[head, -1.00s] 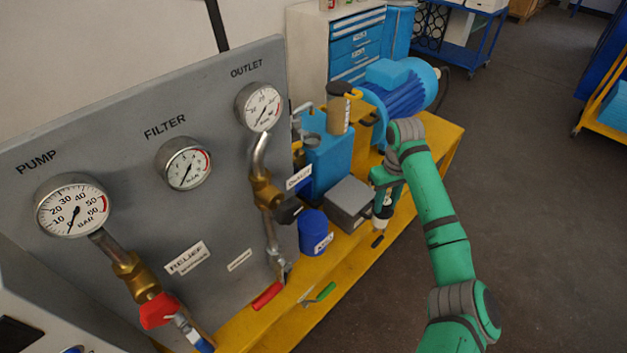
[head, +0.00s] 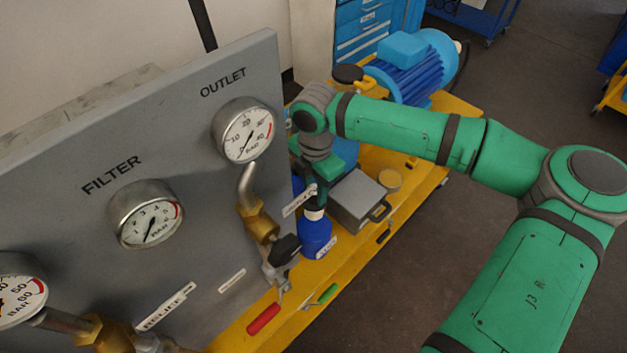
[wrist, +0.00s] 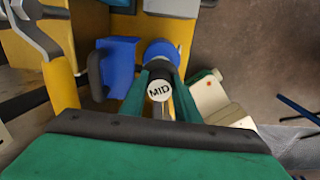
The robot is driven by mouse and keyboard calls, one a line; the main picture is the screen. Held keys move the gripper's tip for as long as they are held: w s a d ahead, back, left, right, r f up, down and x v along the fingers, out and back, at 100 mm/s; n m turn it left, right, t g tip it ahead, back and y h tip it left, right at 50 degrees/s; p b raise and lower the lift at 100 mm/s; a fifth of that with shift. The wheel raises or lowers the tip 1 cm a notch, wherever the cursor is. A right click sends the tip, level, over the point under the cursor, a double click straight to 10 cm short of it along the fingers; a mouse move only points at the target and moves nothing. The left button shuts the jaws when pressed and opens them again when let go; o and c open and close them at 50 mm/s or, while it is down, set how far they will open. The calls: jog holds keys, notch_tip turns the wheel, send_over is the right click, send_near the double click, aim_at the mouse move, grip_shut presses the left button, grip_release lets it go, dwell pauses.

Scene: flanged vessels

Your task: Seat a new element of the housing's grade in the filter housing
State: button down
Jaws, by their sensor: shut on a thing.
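My gripper (head: 315,190) is at the bench beside the panel, pointing down. It is shut on a filter element, whose pale part (head: 315,213) shows below the fingers. In the wrist view a round label reading MID (wrist: 160,90) shows between the dark fingers of my gripper (wrist: 160,82). A blue labelled cylinder (head: 316,238), possibly the filter housing, stands directly below the element. A round blue surface also shows beyond the fingers in the wrist view (wrist: 160,50). I cannot tell whether the element touches or enters the cylinder. The cylinder's label is too small to read.
A grey case (head: 357,200) with a handle sits close to the right of the cylinder. A tan round container (head: 389,180) is beyond it. The gauge panel (head: 150,270) with a brass valve (head: 258,225) stands close on the left. Red (head: 264,318) and green (head: 327,294) handles lie in front.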

aim_at(315, 204)
jog(key=shift+s+a+f+n, duration=0.15)
jog(key=shift+s+n, duration=0.15)
jog(key=shift+s, duration=0.15)
jog(key=shift+w+d+f, duration=0.1)
jog(key=shift+d, duration=0.1)
jog(key=shift+w+f, duration=0.15)
jog(key=shift+f, duration=1.4)
jog(key=shift+d+f, duration=0.15)
jog(key=shift+f, duration=0.7)
jog(key=shift+a, duration=0.2)
jog(key=shift+f, duration=3.55)
